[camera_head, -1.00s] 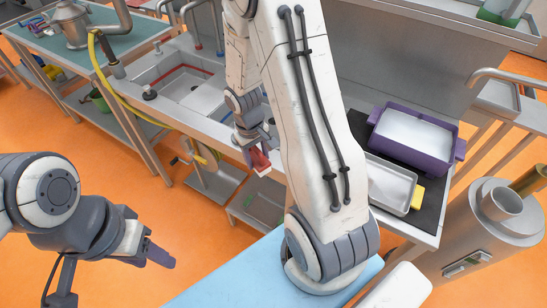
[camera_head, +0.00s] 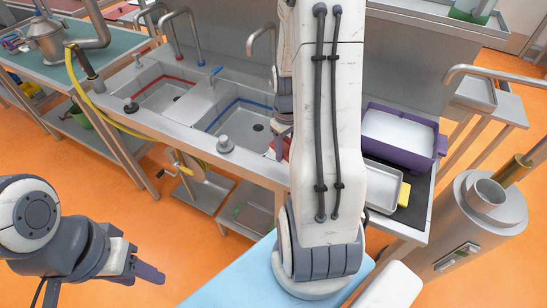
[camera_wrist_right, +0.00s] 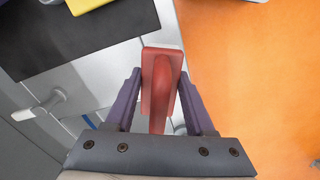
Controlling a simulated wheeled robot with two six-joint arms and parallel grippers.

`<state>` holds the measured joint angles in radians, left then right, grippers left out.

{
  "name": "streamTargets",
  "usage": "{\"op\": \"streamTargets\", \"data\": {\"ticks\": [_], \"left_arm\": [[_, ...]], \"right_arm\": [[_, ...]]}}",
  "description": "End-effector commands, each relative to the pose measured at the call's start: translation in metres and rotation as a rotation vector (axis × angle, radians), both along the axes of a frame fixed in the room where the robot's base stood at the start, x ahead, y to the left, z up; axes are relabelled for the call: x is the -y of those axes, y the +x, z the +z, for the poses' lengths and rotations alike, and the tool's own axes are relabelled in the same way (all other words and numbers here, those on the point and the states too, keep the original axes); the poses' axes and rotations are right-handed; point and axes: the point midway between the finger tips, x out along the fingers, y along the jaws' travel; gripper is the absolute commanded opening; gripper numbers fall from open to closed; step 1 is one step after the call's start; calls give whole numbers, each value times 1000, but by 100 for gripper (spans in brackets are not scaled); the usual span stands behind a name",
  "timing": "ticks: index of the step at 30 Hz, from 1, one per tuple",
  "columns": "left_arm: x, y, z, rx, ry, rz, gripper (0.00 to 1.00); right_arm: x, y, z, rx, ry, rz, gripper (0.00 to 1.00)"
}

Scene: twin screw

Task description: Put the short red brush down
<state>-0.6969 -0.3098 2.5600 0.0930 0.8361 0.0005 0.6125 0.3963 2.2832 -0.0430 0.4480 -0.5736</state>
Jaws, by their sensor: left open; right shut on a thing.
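The short red brush (camera_wrist_right: 162,80) is held between the two purple fingers of my right gripper (camera_wrist_right: 160,92) in the right wrist view. In the head view, my right gripper (camera_head: 283,128) is mostly hidden behind my own arm, and only a bit of the red brush (camera_head: 271,153) shows by the counter's front edge. The brush is in the air; its exact height above the counter cannot be told. My left gripper (camera_head: 150,273) is open and empty at the lower left, over the orange floor.
A purple tub (camera_head: 400,140) with white contents, a metal tray (camera_head: 380,183) and a yellow block (camera_head: 404,194) are on the right of the counter. A dark mat (camera_wrist_right: 90,35) lies there. Sinks (camera_head: 240,118) are to the left. A steel vessel (camera_head: 490,215) stands at right.

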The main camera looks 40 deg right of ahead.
Motion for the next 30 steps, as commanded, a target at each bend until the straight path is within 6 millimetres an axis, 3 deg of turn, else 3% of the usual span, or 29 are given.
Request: {"op": "streamTargets", "data": {"ticks": [3, 8, 18, 30], "left_arm": [[0, 0, 7, 0, 0, 0, 50], [0, 0, 9, 0, 0, 1, 50], [0, 0, 17, 0, 0, 1, 50], [0, 0, 14, 0, 0, 1, 50]], "right_arm": [[-12, 20, -12, -2, 1, 6, 0], [-19, 32, -22, 0, -1, 1, 0], [-19, 32, -60, -2, 0, -2, 0], [-19, 33, -66, 1, -1, -1, 0]]}}
